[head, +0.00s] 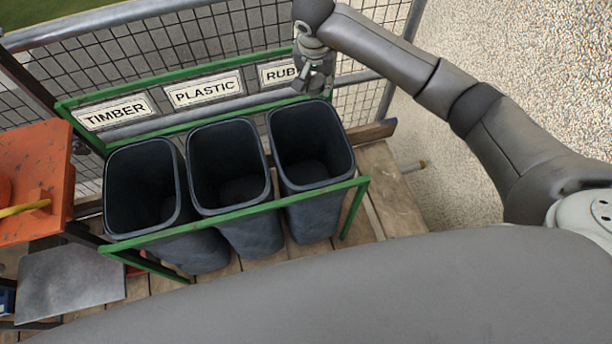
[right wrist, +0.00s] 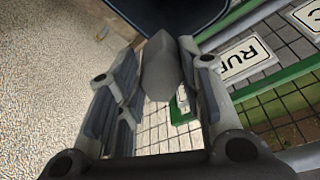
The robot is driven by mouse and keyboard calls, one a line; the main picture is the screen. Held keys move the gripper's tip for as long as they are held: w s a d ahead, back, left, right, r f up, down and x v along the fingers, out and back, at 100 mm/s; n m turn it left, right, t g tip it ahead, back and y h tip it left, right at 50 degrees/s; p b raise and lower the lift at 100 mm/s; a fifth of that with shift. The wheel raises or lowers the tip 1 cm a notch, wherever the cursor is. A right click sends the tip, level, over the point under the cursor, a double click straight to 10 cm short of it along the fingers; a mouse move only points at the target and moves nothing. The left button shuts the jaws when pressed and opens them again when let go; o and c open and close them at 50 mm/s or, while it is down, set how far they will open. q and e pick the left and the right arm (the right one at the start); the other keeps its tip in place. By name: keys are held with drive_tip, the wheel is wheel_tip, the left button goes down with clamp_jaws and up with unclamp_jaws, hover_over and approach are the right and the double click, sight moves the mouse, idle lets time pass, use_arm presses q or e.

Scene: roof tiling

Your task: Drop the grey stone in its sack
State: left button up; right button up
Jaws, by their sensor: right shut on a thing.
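My right gripper (head: 318,80) is above the back rim of the right-hand dark sack (head: 310,145), in front of the sign that starts "RUB" (head: 278,73). In the right wrist view, the grey stone (right wrist: 161,68) is held between the fingers of the right gripper (right wrist: 160,85). The sack's dark rim (right wrist: 205,30) shows at the top of that view, beyond the stone. In the head view the stone cannot be made out clearly at the gripper. The visible inside of the right-hand sack looks empty. My left gripper is not in view.
Two more dark sacks stand to the left, under the TIMBER (head: 115,112) and PLASTIC (head: 203,91) signs. A green frame (head: 240,210) surrounds the sacks. A mesh fence (head: 180,40) stands behind. An orange table (head: 35,170) is at the left.

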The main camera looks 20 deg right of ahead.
drive_tip(key=x, duration=0.1)
drive_tip(key=b+x, duration=0.1)
drive_tip(key=x, duration=0.1)
drive_tip(key=s+b+x, duration=0.1)
drive_tip(key=x, duration=0.1)
drive_tip(key=shift+a+f, duration=0.15)
drive_tip(key=shift+a, duration=0.05)
use_arm(q)
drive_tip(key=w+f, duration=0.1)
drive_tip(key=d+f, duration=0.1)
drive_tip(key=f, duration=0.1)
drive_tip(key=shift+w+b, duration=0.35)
drive_tip(key=shift+b, duration=0.05)
use_arm(e)
drive_tip(key=shift+w+f, duration=0.1)
drive_tip(key=shift+f, duration=0.35)
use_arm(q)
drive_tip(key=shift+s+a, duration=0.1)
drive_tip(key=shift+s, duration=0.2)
use_arm(e)
drive_tip(key=o, duration=1.2)
drive_tip(key=shift+c, duration=0.2)
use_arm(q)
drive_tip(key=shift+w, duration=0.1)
use_arm(e)
drive_tip(key=v, duration=1.2)
